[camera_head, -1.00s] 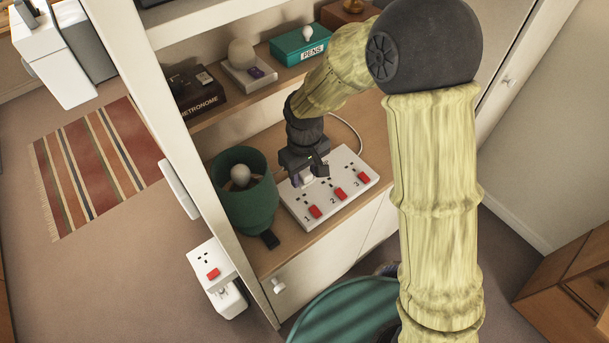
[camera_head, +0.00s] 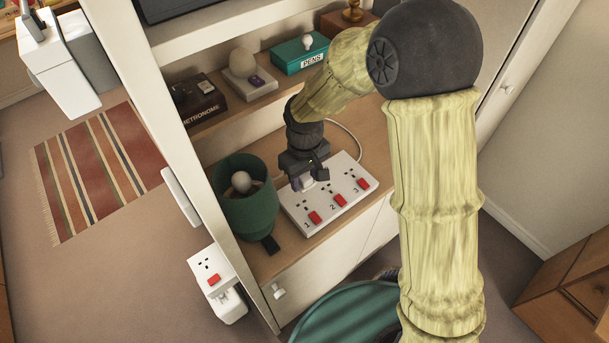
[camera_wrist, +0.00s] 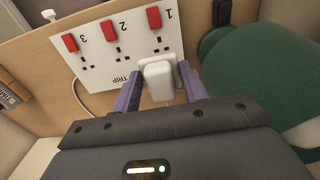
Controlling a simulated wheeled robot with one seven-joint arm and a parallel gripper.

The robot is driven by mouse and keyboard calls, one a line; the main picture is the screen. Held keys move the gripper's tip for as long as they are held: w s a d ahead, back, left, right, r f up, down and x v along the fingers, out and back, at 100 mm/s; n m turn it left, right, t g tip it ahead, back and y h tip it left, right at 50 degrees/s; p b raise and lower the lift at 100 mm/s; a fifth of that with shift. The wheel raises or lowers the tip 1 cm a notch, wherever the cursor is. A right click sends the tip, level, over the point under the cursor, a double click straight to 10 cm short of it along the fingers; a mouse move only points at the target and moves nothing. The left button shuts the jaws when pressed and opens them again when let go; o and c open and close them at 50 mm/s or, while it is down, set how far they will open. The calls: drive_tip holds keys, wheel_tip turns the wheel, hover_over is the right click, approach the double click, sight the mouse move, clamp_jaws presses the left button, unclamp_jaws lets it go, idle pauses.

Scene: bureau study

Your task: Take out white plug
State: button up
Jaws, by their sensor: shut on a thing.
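The white plug (camera_wrist: 158,80) shows in the wrist view between the two purple fingers of my gripper (camera_wrist: 160,92). My gripper is shut on it. The plug is at the white socket strip (camera_wrist: 98,52), near the socket marked 1. I cannot tell how far its pins are in. In the head view, my gripper (camera_head: 307,183) points down over the back left part of the strip (camera_head: 335,205), and the plug is mostly hidden. The strip has three red switches and numbers 1, 2 and 3.
A green lamp shade (camera_head: 247,208) stands close to the left of the strip, with a small black object (camera_head: 270,246) by it. A shelf above holds a metronome box (camera_head: 203,104) and a teal pens box (camera_head: 301,54). A white cable (camera_head: 350,140) runs behind the strip.

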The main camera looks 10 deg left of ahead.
drive_tip(key=shift+r+p, duration=0.8)
drive_tip(key=shift+r, duration=0.25)
drive_tip(key=shift+r+p, duration=1.4)
drive_tip(key=shift+r, duration=0.35)
